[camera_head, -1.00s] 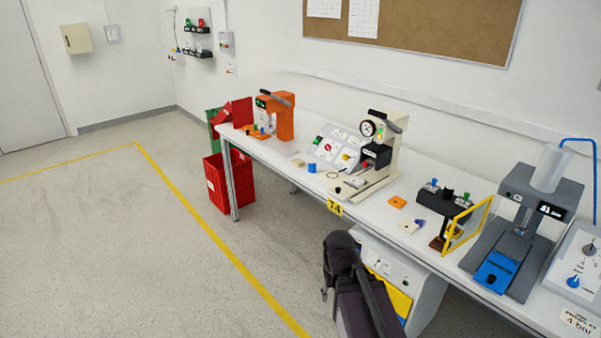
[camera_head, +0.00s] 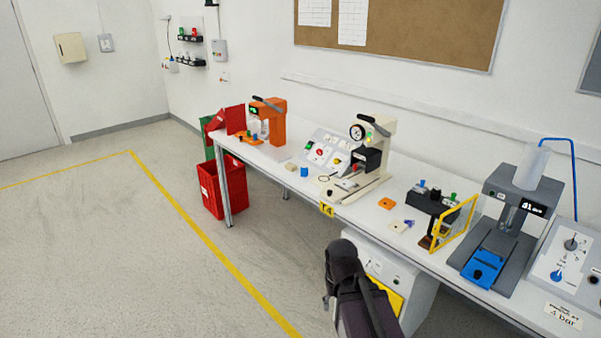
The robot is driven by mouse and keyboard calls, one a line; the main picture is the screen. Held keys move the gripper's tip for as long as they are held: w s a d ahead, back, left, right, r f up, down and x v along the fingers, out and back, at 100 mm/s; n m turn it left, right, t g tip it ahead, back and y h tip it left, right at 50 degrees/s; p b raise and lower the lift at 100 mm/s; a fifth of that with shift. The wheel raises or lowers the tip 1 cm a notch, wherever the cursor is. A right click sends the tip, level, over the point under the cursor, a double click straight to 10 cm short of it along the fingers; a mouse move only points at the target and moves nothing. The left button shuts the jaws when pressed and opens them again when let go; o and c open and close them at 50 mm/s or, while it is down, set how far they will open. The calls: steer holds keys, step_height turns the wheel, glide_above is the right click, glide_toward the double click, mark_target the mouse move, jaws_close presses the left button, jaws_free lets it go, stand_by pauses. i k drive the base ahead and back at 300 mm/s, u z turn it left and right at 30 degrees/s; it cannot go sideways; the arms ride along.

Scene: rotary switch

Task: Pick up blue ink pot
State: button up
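A small blue cylinder (camera_head: 304,172), which looks like the blue ink pot, stands upright on the white bench (camera_head: 276,166). It is left of the cream press (camera_head: 374,172) and in front of the sloped control panel. A smaller blue piece (camera_head: 409,223) lies on a pale pad farther right, too small to make out. My dark folded arm shows at the bottom centre, in front of the bench and apart from the blue cylinder. My fingertips do not show, so their state is hidden.
An orange press (camera_head: 270,121) stands at the bench's far left. A dark rack (camera_head: 432,202), a yellow frame (camera_head: 456,224) and a grey press (camera_head: 507,228) stand to the right. A red crate (camera_head: 210,190) is on the floor. The floor left of the bench is clear.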

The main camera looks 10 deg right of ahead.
mark_target(304, 170)
steer(key=z, duration=0.1)
steer(key=i, duration=0.95)
steer(key=u, duration=0.05)
